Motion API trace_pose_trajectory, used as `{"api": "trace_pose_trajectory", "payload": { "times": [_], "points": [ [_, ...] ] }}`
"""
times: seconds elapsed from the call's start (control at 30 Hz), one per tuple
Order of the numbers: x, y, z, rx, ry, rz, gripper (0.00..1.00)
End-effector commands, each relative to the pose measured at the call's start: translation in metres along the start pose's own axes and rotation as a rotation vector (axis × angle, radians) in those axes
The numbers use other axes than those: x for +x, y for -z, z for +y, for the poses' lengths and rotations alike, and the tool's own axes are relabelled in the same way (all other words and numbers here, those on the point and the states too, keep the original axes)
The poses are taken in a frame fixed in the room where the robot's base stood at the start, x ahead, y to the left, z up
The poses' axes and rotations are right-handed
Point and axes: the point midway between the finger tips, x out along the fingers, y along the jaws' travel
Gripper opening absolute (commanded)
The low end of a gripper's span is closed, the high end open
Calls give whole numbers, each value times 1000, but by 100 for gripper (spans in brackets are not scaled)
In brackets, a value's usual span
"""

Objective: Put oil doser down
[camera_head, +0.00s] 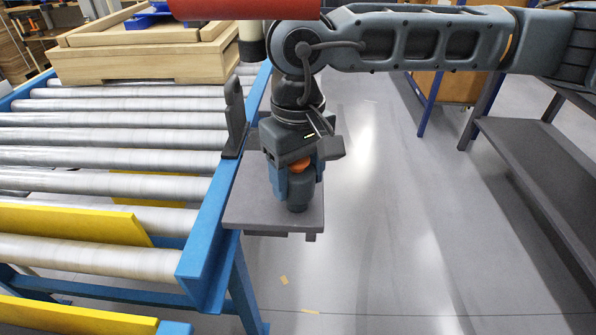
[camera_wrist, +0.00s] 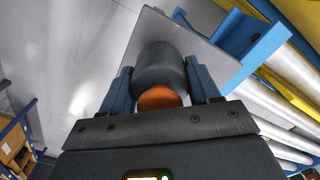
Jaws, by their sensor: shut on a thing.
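The oil doser (camera_head: 298,192) is a dark grey cylinder with an orange part. My gripper (camera_head: 295,175) points down and is shut on it, above the small grey side shelf (camera_head: 247,211) fixed to the conveyor's blue frame. In the wrist view the doser (camera_wrist: 160,68) sits between the two fingers of my gripper (camera_wrist: 162,88), its orange part nearest the palm. The shelf (camera_wrist: 150,27) lies right behind its far end. The doser stands upright. I cannot tell whether its base touches the shelf.
A roller conveyor (camera_head: 110,160) with a blue frame and yellow guides runs along the left. A wooden pallet box (camera_head: 150,62) sits on its far end. A dark upright bracket (camera_head: 235,115) stands beside the shelf. A grey bench (camera_head: 540,170) is at right, with open floor between.

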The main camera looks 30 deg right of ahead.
Motion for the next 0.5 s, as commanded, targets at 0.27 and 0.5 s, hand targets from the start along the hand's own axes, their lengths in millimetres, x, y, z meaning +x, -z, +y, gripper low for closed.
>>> {"api": "trace_pose_trajectory", "payload": {
  "times": [0.27, 0.5],
  "points": [
    [3, 0, 0, 0, 0, 0, 19],
    [2, 0, 0, 0, 0, 0, 79]
  ]
}}
